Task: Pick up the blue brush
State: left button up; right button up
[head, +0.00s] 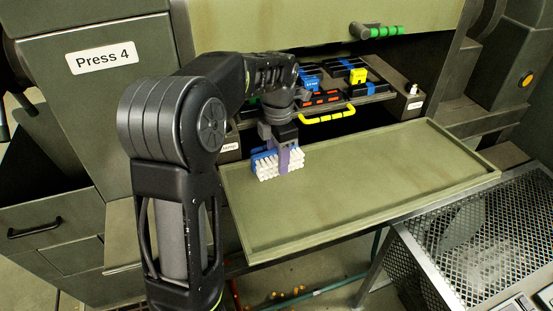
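The blue brush (262,157) has a blue body and a block of white bristles. It is in the head view at the left end of the green tray. My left gripper (284,157) comes down onto it from above. One purple-grey finger lies across the near side of the brush, and the other finger is hidden behind it. The gripper looks shut on the brush. The bristles face the camera and downward; I cannot tell whether they touch the tray. My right gripper is not in view.
The green tray (370,185) is otherwise bare. Behind it, an open tool drawer with a yellow handle (328,116) holds a yellow piece (357,76) and several blue, red and black items. A metal mesh surface (480,230) stands at the right.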

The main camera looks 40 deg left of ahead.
pick_arm(q)
jog(key=c, duration=0.8)
jog(key=shift+r, duration=0.1)
jog(key=shift+c, duration=0.2)
notch_tip(320, 180, up, 6)
jog(key=shift+r, duration=0.15)
notch_tip(320, 180, up, 4)
jog(key=shift+f+p, duration=0.2)
jog(key=shift+p, duration=0.4)
jog(key=shift+f, duration=0.15)
